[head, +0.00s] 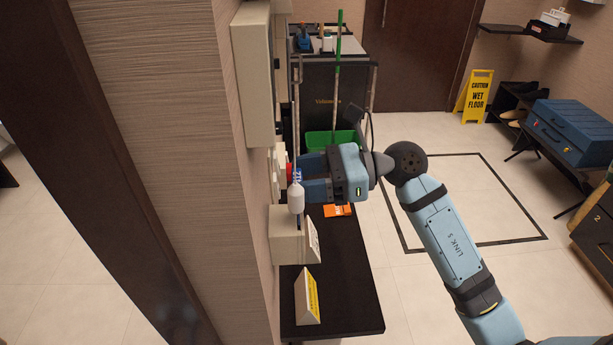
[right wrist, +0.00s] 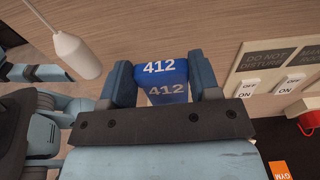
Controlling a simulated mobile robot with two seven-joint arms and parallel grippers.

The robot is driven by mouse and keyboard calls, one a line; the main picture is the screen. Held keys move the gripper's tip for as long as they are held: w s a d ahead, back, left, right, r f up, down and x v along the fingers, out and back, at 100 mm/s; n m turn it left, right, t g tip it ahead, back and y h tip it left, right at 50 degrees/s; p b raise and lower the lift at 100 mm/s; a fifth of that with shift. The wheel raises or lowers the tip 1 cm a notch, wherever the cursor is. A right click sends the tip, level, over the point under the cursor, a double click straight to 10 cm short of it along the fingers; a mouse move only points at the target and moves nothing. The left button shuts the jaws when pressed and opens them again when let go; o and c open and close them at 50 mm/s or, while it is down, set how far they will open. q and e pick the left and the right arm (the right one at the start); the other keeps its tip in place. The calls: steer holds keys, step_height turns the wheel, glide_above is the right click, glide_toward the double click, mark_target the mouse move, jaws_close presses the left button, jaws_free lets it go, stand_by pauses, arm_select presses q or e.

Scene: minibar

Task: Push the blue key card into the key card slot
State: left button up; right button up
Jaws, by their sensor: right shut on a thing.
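The blue key card (right wrist: 162,71) bears the number 412 and stands between the two fingers of my right gripper (right wrist: 163,85). In the head view my right gripper (head: 308,177) is shut on the card, with its fingers pointing left toward the wall. A paler second 412 shows just below the card in the right wrist view; I cannot tell if it is a reflection. A cream box (head: 284,246) with a dark slit in its top is fixed to the wall below the gripper. I cannot tell if this is the key card slot.
A white pull handle (head: 296,199) hangs on a cord beside the fingers, and also shows in the right wrist view (right wrist: 77,54). A switch panel (right wrist: 262,88) is to the right. A dark counter (head: 345,302) carries an orange card (head: 337,210) and a small sign (head: 306,297).

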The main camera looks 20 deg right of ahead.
steer(key=shift+b, duration=0.5)
stand_by(0.8)
steer(key=shift+f, duration=0.15)
steer(key=shift+f+b, duration=0.35)
steer(key=shift+b, duration=0.1)
steer(key=shift+f+b, duration=0.3)
steer(key=shift+f+b, duration=0.4)
steer(key=shift+b, duration=0.05)
steer(key=shift+f+b, duration=1.8)
steer(key=shift+f, duration=0.1)
steer(key=o, duration=1)
